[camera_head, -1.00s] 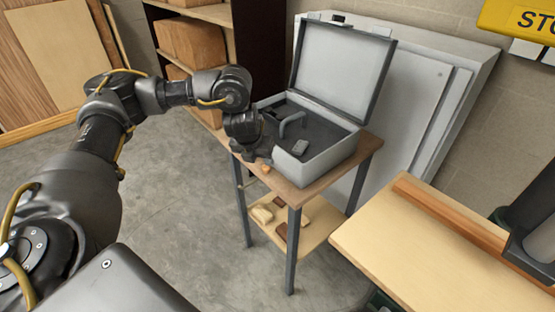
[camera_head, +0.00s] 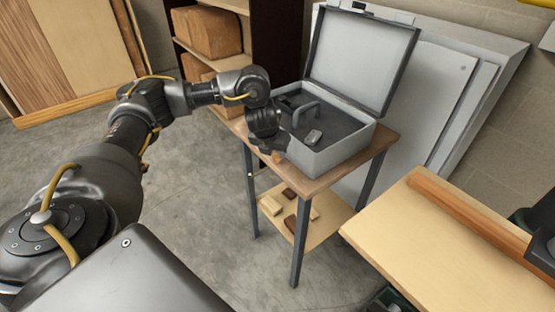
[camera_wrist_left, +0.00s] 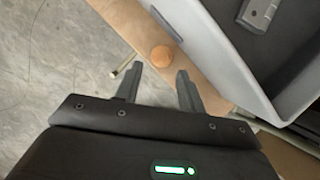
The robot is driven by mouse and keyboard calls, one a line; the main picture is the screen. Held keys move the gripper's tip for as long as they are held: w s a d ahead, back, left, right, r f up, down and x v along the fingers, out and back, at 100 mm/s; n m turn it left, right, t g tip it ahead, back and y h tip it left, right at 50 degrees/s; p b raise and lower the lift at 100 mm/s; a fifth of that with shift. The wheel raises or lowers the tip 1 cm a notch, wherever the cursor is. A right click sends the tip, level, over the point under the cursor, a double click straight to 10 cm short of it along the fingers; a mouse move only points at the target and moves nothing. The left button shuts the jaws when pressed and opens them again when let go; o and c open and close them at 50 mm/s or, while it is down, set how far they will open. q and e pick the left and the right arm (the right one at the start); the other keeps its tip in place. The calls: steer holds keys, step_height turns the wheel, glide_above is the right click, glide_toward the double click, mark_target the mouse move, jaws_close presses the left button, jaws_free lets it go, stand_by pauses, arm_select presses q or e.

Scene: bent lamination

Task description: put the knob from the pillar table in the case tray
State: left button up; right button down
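The knob (camera_wrist_left: 162,58), small, round and orange-brown, sits on the wooden top of the pillar table (camera_head: 318,184), beside the case. It shows in the head view (camera_head: 277,157) as a small orange patch partly hidden by my gripper. My left gripper (camera_wrist_left: 160,78) is open and empty, its fingers pointing toward the knob, which appears just beyond and between the fingertips. It also shows in the head view (camera_head: 270,148) at the table's left edge. The grey case (camera_head: 345,155) stands open on the table, with a dark case tray (camera_head: 340,124) inside. My right gripper is not in view.
A dark handle-shaped piece (camera_head: 304,109) and a small grey block (camera_head: 313,137) lie in the case. The case's near wall rises close beside the knob. A lower shelf (camera_head: 320,226) holds several small blocks. A light wooden table (camera_head: 420,250) stands at right.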

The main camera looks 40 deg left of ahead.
mark_target(277, 157)
arm_select(q)
steer(key=x, duration=0.4)
steer(key=shift+w+f, duration=0.1)
steer(key=shift+w, duration=0.15)
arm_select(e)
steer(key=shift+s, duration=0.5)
arm_select(q)
steer(key=shift+c, duration=0.5)
steer(key=c, duration=0.7)
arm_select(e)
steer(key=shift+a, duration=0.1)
